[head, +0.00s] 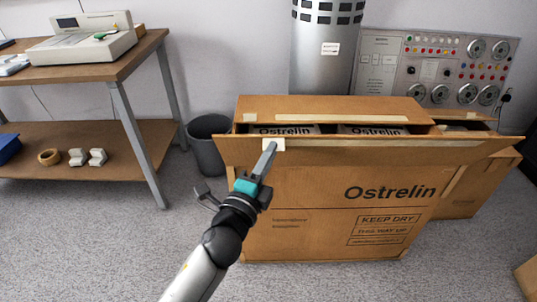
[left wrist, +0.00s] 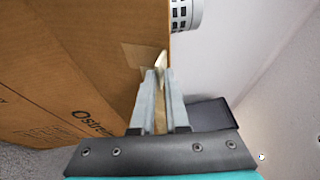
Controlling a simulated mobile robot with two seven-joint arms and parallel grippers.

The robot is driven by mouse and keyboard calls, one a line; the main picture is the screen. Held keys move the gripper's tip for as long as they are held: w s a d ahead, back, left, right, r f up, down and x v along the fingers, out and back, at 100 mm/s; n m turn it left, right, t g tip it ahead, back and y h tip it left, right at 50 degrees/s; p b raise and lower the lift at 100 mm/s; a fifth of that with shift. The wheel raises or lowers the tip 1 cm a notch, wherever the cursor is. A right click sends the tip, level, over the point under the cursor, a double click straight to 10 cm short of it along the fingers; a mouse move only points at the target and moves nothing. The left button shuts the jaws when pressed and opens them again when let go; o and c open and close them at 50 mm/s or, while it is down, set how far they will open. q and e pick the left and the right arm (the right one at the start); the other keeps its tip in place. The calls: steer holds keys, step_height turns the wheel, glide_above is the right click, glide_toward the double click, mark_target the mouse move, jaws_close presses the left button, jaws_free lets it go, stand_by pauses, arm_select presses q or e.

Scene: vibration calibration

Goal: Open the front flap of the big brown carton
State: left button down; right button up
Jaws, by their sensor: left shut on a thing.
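The big brown carton (head: 300,215) stands on the floor, marked "Ostrelin" on its front. Its front flap (head: 400,152) runs along the top front edge and tilts outward, with a gap behind it. White boxes (head: 370,131) show through that gap. My left gripper (head: 269,147) is at the left part of the front flap, over a pale tape patch. In the left wrist view its two fingers (left wrist: 158,78) are closed on the thin edge of the cardboard, with brown board between them. My right gripper is in neither view.
Another brown carton (head: 480,185) stands behind on the right. A grey bin (head: 208,145) is left of the big carton, beside a wooden shelf table (head: 90,65). A grey column (head: 325,65) and control panel (head: 435,68) stand behind.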

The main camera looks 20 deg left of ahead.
arm_select(q)
steer(key=shift+s+d+f, duration=0.1)
steer(key=shift+d+f, duration=0.15)
steer(key=shift+f, duration=0.5)
steer(key=c, duration=1)
jaws_free()
steer(key=shift+w, duration=0.2)
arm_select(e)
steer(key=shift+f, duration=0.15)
arm_select(q)
steer(key=shift+r, duration=0.1)
steer(key=shift+s+a+f, duration=0.2)
steer(key=shift+s+a, duration=0.1)
steer(key=shift+s, duration=2.2)
steer(key=shift+s+a+f, duration=0.2)
steer(key=shift+s+a, duration=0.1)
steer(key=shift+s, duration=2.25)
steer(key=shift+s+a+f, duration=0.2)
steer(key=shift+s+a, duration=0.1)
steer(key=shift+s, duration=2.2)
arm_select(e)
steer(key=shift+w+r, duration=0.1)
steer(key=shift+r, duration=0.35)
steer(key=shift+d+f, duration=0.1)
